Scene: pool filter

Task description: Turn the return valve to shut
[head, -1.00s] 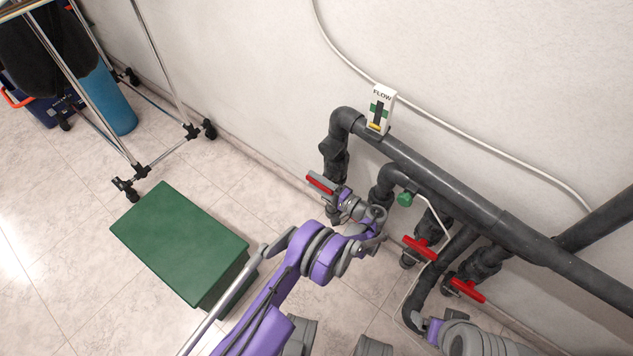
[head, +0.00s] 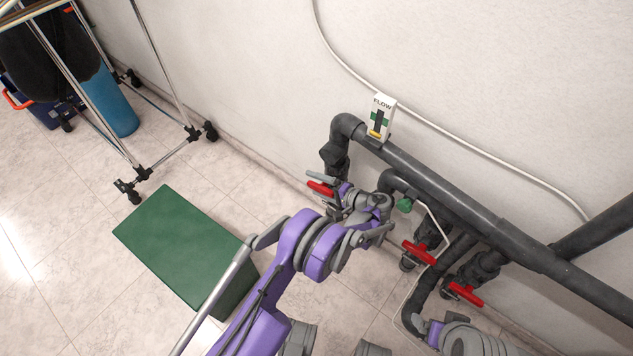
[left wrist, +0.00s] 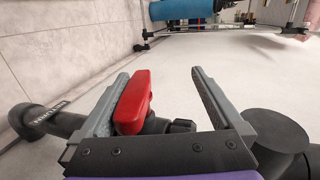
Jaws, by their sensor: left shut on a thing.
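The valve with a red handle (head: 320,188) sits at the left end of the grey pipework, below the bend. My left gripper (head: 327,181) is at this handle and shut on it. In the left wrist view the red handle (left wrist: 134,101) lies against the left finger, and a gap shows between it and the right finger. The pipe beside it carries a small label (left wrist: 57,105), hard to read. A white flow gauge (head: 381,115) marked FLOW sits on the top pipe.
Two more red-handled valves (head: 419,253) (head: 465,293) stand to the right under the thick pipe (head: 450,196). A green box (head: 185,245) stands on the floor at left. A wheeled metal rack (head: 160,168) stands behind it. The wall closes the far side.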

